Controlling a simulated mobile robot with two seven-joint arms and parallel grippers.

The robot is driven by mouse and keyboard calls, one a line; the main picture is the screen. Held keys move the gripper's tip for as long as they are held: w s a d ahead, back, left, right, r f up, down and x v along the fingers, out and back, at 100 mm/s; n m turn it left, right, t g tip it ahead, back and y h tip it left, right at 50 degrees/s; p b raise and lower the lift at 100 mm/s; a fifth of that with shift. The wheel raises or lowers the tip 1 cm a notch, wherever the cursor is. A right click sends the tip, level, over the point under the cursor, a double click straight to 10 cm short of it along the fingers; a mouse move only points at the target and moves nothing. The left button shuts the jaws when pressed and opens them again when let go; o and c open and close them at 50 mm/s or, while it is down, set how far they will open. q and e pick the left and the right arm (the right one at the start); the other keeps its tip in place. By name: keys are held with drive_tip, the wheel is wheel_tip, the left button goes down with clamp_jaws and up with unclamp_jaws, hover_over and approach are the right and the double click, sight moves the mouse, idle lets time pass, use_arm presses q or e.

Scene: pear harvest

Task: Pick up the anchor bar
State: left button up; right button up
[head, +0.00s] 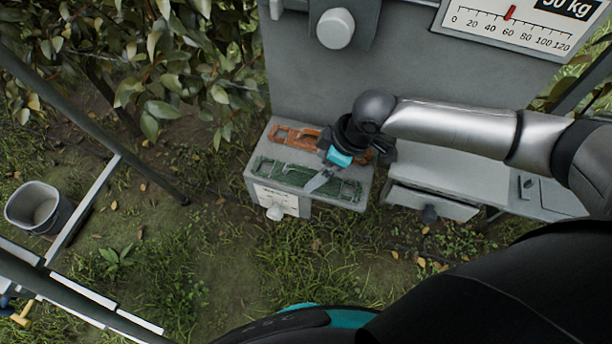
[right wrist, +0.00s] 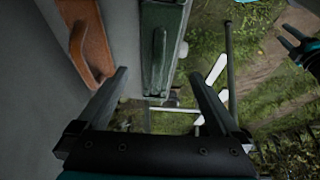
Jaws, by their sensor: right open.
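Two flat bars lie side by side on a grey ledge, and I cannot tell by a label which is the anchor bar. The green bar (head: 300,180) is at the ledge's front, and the orange bar (head: 292,138) lies behind it. My right gripper (head: 325,181) is open and empty above the green bar's right half and hides part of both bars. In the right wrist view, the green bar (right wrist: 158,45) shows a raised handle beyond and between the open fingers. The orange bar (right wrist: 88,42) is to its left. My left gripper (right wrist: 290,38) shows small at the right edge there.
The grey ledge (head: 253,183) has a labelled front with a white knob (head: 275,212). A drawer (head: 432,203) with a dark knob is to its right. A grey panel with a weight scale (head: 510,30) rises behind. A bucket (head: 38,208) stands on the grass at left.

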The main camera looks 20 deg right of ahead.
sight(312, 170)
drive_tip(key=shift+w+b+x, duration=0.15)
drive_tip(key=shift+b+x, duration=0.05)
drive_tip(key=shift+x, duration=1.15)
drive_tip(key=shift+w+b+x, duration=0.1)
drive_tip(key=shift+b+x, duration=0.05)
drive_tip(key=shift+x, duration=1.15)
drive_tip(key=shift+c, duration=0.4)
drive_tip(key=c, duration=1.3)
drive_tip(key=shift+c, duration=0.5)
drive_tip(key=shift+r, duration=0.15)
